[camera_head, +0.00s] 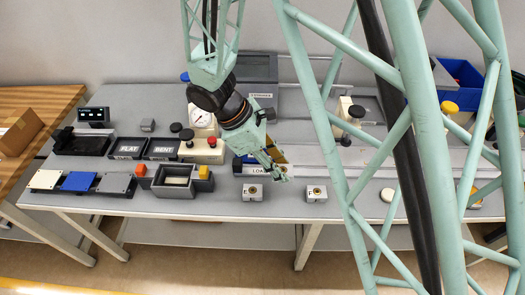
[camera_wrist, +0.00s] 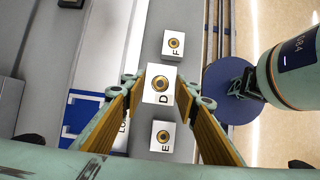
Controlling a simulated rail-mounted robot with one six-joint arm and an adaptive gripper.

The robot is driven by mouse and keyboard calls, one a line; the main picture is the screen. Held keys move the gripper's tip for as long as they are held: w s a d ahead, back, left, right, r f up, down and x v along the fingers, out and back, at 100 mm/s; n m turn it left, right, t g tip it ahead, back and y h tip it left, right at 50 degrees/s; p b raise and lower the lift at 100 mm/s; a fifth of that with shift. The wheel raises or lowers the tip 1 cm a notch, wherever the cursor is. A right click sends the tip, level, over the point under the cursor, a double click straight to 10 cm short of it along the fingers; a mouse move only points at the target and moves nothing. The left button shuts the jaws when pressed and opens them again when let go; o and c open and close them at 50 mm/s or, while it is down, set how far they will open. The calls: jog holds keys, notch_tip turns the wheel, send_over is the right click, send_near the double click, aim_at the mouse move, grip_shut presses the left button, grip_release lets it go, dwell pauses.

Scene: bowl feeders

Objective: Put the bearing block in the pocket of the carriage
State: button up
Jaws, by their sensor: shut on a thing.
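The bearing block marked D (camera_wrist: 158,97) is a white cube with a brass-coloured ring. In the wrist view it sits between the fingertips of my gripper (camera_wrist: 160,84), which is shut on it. It looks larger than the blocks near it. In the head view my gripper (camera_head: 280,172) is over the front part of the bench, and block D is hard to make out there. A blue part (camera_wrist: 88,104) lies left of the fingers in the wrist view, by a partly hidden label starting LO. I cannot tell whether it is the carriage, and no pocket shows clearly.
Block E (camera_head: 253,193) and block F (camera_head: 316,194) stand on the bench on either side below my gripper. A grey bin (camera_head: 176,191) and FLAT (camera_head: 126,149) and BENT trays (camera_head: 162,149) are to the left. A gauge stand (camera_head: 201,119) is behind them.

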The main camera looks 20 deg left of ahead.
jog(key=shift+w+a, duration=0.1)
jog(key=w+a, duration=0.3)
jog(key=w, duration=0.1)
jog(key=w+a+f+b, duration=0.1)
jog(key=w+a, duration=0.2)
jog(key=w, duration=0.1)
jog(key=w+a, duration=0.4)
jog(key=shift+a+f, duration=0.1)
jog(key=shift+f, duration=0.1)
dwell(0.3)
jog(key=shift+f+b, duration=0.65)
jog(key=shift+f, duration=1.15)
jog(key=shift+f, duration=0.1)
jog(key=o, duration=1)
